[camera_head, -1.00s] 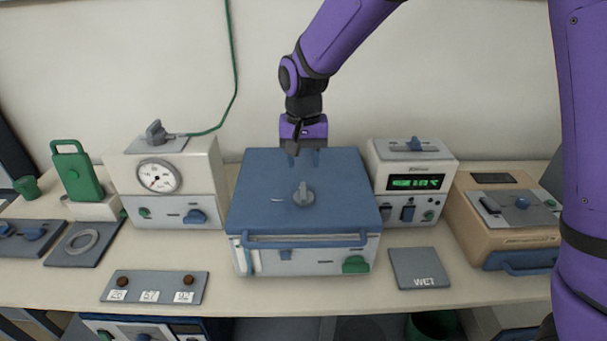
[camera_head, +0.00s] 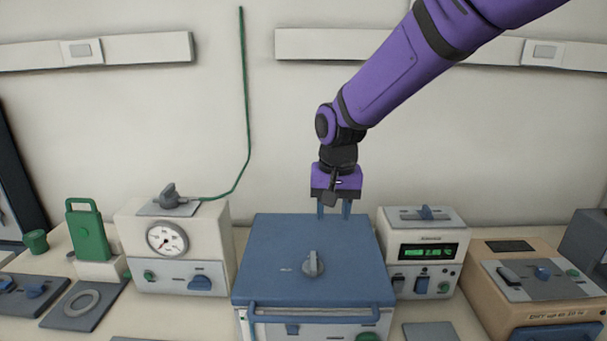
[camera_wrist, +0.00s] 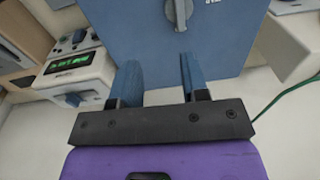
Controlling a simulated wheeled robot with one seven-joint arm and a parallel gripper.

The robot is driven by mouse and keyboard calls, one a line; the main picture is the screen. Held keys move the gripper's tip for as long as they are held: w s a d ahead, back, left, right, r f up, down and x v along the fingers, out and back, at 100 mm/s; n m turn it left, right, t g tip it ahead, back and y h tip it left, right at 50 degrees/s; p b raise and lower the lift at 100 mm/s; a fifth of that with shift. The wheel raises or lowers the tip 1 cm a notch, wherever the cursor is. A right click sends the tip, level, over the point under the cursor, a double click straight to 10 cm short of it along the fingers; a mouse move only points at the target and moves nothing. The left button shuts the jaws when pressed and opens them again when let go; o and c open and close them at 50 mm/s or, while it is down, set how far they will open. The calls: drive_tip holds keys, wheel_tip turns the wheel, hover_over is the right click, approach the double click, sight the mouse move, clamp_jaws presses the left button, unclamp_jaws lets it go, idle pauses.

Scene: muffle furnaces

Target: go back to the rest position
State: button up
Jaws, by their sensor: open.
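My gripper (camera_head: 334,211) is above the back edge of the blue-lidded furnace (camera_head: 290,262) in the head view. It points down with its two blue fingers apart and nothing between them. In the wrist view, my gripper (camera_wrist: 158,80) shows its fingers spread in front of the furnace's blue lid (camera_wrist: 215,45). The lid is shut and has a grey knob (camera_head: 313,264) on top, which also shows in the wrist view (camera_wrist: 179,12). Whether the fingertips clear the lid by much is hard to tell.
A box with a dial gauge (camera_head: 167,239) stands left of the furnace. A box with a green display (camera_head: 428,251) stands right, then a tan unit (camera_head: 538,285). A green cable (camera_head: 247,100) hangs down the wall.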

drive_tip(key=s+d+r+t, duration=0.1)
drive_tip(key=s+d+r, duration=0.4)
drive_tip(key=d+r, duration=0.4)
drive_tip(key=s+d+r+t, duration=0.2)
drive_tip(key=s+d, duration=0.5)
drive_tip(key=s, duration=0.2)
drive_tip(key=s+d+r+t, duration=0.1)
drive_tip(key=s+d, duration=0.6)
drive_tip(key=s, duration=0.3)
drive_tip(key=shift+s+d+r+n+t, duration=0.2)
drive_tip(key=shift+r+n+t, duration=0.1)
drive_tip(key=shift+r+t, duration=0.1)
drive_tip(key=shift+c, duration=0.2)
